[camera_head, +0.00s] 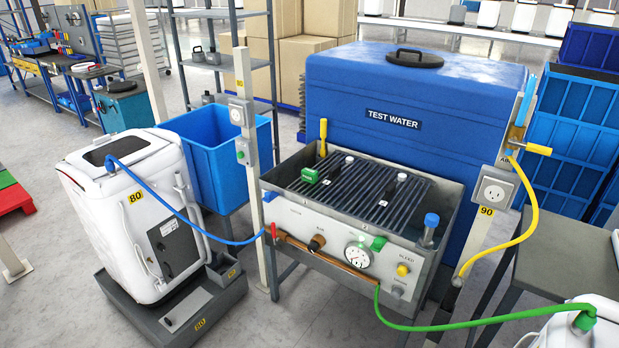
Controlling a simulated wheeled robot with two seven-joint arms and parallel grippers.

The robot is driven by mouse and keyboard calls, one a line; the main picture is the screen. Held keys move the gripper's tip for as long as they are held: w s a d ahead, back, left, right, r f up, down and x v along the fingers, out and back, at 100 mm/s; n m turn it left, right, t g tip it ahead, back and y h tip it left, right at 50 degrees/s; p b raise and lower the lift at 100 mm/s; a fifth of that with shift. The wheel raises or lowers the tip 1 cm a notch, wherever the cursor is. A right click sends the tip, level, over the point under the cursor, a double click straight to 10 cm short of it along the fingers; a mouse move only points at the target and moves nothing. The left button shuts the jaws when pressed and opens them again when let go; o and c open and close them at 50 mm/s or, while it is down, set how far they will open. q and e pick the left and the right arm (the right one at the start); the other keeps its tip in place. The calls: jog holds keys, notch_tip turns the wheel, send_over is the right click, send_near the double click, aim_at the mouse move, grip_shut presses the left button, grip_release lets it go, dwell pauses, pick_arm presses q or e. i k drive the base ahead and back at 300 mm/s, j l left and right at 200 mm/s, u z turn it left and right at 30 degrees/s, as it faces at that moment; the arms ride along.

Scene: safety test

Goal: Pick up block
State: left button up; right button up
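A small green block (310,175) with pale marks lies on the dark slatted top (362,197) of the grey test bench, toward its left side. I cannot tell which object the task calls the block; this green one looks most like it. Small white-topped pieces (402,177) also sit on the slats. Neither of my grippers is in view, and nothing touches the green block.
A yellow upright handle (323,137) stands behind the green block. A blue-capped cylinder (430,228) rises at the bench's right corner. A large blue tank (410,95) is behind. Posts, a blue hose (185,212), a yellow hose (530,215) and a green hose (480,318) flank the bench.

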aim_at(308, 175)
jog(key=i+j+z, duration=0.1)
jog(key=j, duration=0.15)
jog(key=i+j+z, duration=0.15)
jog(key=j, duration=0.15)
jog(key=j+z, duration=0.1)
jog(key=j, duration=0.2)
jog(key=i+j+z, duration=0.5)
jog(key=i+j, duration=0.15)
jog(key=j, duration=0.15)
jog(key=i+j+z, duration=0.2)
jog(key=i, duration=0.2)
